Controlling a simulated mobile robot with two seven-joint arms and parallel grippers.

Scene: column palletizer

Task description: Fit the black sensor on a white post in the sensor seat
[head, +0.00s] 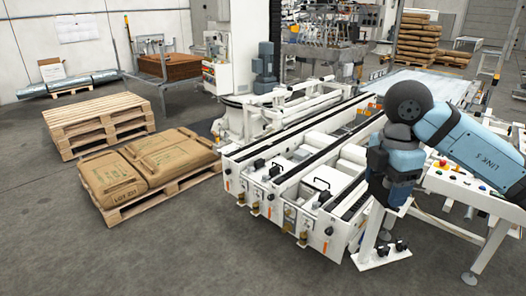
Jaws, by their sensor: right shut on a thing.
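My right gripper (388,205) hangs at the end of the blue and black right arm, pointing down at the right front corner of the white conveyor (235,165). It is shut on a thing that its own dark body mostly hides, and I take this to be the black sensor. A white upright (368,234) stands just below it, on a flat white foot plate (374,262) near the floor. Small black parts (400,245) stand on that plate. I cannot tell which part is the sensor seat. My left gripper is not in view.
Small black fittings (273,171) line the conveyor's front. A pallet (165,192) with brown sacks (112,182) and empty stacked pallets (97,121) stand left. The front floor is clear.

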